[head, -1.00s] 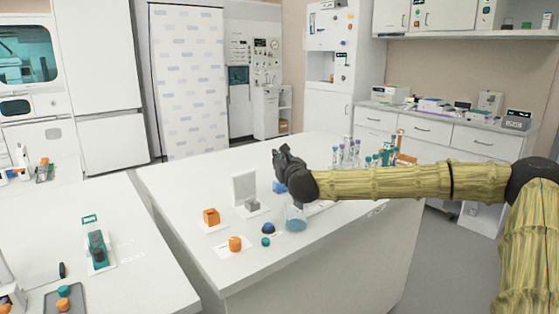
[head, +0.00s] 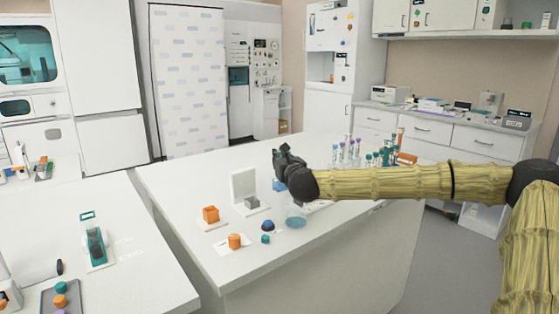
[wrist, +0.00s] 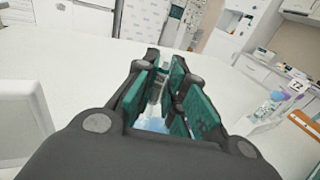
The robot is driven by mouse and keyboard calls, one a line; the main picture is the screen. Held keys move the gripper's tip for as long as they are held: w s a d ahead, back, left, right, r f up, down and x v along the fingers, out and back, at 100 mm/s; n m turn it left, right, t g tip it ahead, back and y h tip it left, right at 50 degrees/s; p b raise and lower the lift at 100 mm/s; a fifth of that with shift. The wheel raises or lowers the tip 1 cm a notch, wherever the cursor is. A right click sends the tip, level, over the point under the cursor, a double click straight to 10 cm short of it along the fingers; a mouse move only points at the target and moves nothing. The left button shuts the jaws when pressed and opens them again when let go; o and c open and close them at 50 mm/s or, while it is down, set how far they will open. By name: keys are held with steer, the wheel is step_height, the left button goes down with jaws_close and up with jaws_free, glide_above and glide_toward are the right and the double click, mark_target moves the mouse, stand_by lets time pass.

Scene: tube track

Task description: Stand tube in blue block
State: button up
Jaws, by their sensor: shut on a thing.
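My gripper (head: 289,163) is over the middle table in the head view, its fingers pointing away from the arm. In the wrist view my gripper (wrist: 168,95) has its teal-padded fingers closed around a slim, greyish tube (wrist: 157,88), mostly hidden between the pads. The blue block (head: 279,186) stands on the table just below and beside the gripper, partly hidden by it in the head view. A pale blue patch shows between the fingers in the wrist view; I cannot tell whether the tube touches the block.
A glass beaker (head: 296,216) stands nearby. Racked tubes (head: 382,157) are behind the arm. The table's left part is clear.

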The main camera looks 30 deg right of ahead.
steer(key=shift+f+b, duration=0.6)
steer(key=shift+b, duration=0.15)
steer(key=shift+s+a+f+b, duration=0.1)
steer(key=shift+s+f+b, duration=0.05)
steer(key=shift+f+b, duration=0.45)
stand_by(0.6)
steer(key=shift+s+f+b, duration=0.1)
steer(key=shift+f+b, duration=0.25)
steer(key=shift+f, duration=0.05)
steer(key=shift+a, duration=0.1)
steer(key=shift+r, duration=0.15)
steer(key=shift+r+p, duration=0.4)
steer(key=shift+r, duration=0.4)
steer(key=shift+w+d+r, duration=0.2)
steer(key=shift+w+r, duration=0.05)
steer(key=shift+r, duration=0.05)
steer(key=shift+r+p, duration=0.7)
steer(key=shift+r, duration=0.1)
